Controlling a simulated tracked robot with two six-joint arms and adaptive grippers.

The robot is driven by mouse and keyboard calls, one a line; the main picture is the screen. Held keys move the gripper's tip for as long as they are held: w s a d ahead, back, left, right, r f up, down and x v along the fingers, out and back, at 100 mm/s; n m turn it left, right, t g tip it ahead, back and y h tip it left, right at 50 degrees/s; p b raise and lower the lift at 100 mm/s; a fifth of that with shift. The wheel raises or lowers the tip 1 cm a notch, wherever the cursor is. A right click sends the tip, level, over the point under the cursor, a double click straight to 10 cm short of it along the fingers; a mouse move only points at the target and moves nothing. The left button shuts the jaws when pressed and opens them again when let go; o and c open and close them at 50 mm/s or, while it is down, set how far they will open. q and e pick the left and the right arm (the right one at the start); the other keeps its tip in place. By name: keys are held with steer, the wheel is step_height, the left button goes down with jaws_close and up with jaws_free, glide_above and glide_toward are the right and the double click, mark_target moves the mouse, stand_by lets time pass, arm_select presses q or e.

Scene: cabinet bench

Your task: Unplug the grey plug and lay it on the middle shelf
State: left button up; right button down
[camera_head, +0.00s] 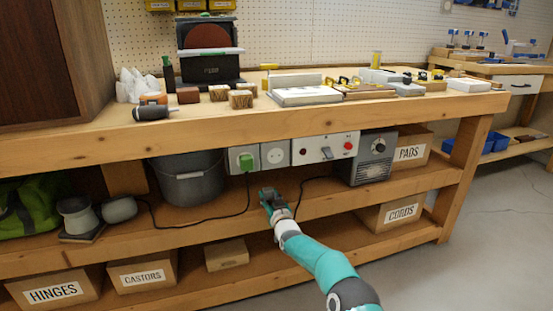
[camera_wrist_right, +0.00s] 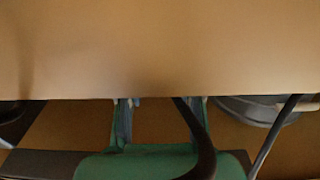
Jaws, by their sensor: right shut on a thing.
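My right gripper (camera_head: 268,196) is shut, at the front part of the middle shelf (camera_head: 325,197), below the socket strip. The grey plug cannot be made out clearly; a black cord runs from the gripper to the grey box with a dial (camera_head: 373,158), so the gripper appears to hold the plug. In the right wrist view my right gripper (camera_wrist_right: 161,120) shows its two fingers, with the dark cord (camera_wrist_right: 196,135) passing by them; their tips are partly hidden. The grey socket (camera_head: 274,155) looks empty. My left gripper is not in view.
A green plug (camera_head: 246,161) sits in the left socket, its black cord hanging to the shelf. A grey bucket (camera_head: 190,182) stands left of it. A panel with a red button (camera_head: 326,148) is at the right. The middle shelf is fairly clear right of the gripper.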

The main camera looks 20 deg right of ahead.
steer(key=shift+s+f+g, duration=0.15)
steer(key=shift+f+g, duration=0.15)
steer(key=shift+f, duration=1.05)
steer(key=c, duration=1)
jaws_free()
steer(key=shift+f, duration=0.1)
steer(key=o, duration=0.3)
steer(key=shift+r, duration=0.2)
steer(key=o, duration=0.4)
steer(key=shift+r, duration=0.15)
